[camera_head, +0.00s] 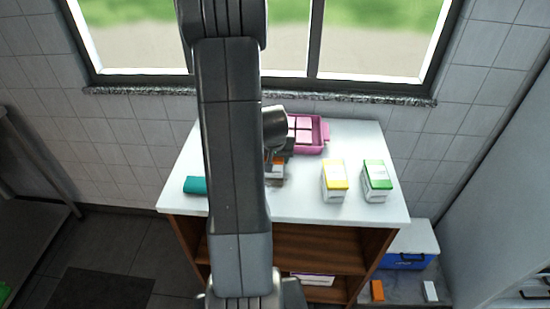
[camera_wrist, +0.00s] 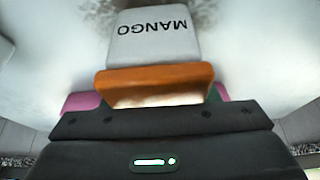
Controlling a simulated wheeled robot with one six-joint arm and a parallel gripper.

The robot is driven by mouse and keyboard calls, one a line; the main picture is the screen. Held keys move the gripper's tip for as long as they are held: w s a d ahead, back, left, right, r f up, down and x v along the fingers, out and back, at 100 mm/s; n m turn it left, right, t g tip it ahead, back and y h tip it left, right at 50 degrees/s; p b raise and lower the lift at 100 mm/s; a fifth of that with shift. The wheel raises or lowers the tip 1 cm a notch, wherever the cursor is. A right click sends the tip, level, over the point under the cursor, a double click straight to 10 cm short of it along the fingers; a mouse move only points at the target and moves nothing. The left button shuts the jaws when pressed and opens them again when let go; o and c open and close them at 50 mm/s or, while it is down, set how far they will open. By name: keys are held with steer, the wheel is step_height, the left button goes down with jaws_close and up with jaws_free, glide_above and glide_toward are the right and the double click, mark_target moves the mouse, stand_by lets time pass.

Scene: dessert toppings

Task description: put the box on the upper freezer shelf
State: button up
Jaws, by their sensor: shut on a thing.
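A white box with an orange top and the word MANGO on its side (camera_wrist: 153,35) is held in my gripper. Its orange part (camera_wrist: 155,78) faces the wrist camera. In the head view my gripper (camera_head: 277,165) is over the white counter, largely hidden behind my arm, and only a bit of orange shows at it. My gripper is shut on the mango box. Whether the box touches the counter is hard to tell. A tall pale appliance (camera_head: 500,190) with a dark handle stands at the right; no shelf inside it shows.
The white counter (camera_head: 305,208) holds a yellow-topped box (camera_head: 334,182), a green-topped box (camera_head: 377,182), a pink tray (camera_head: 322,133) and a teal item (camera_head: 195,185). A blue cooler with a white lid (camera_head: 402,261) stands lower right. The counter's front right is clear.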

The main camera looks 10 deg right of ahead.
steer(key=shift+f, duration=0.2)
steer(key=shift+f, duration=0.15)
steer(key=o, duration=1.2)
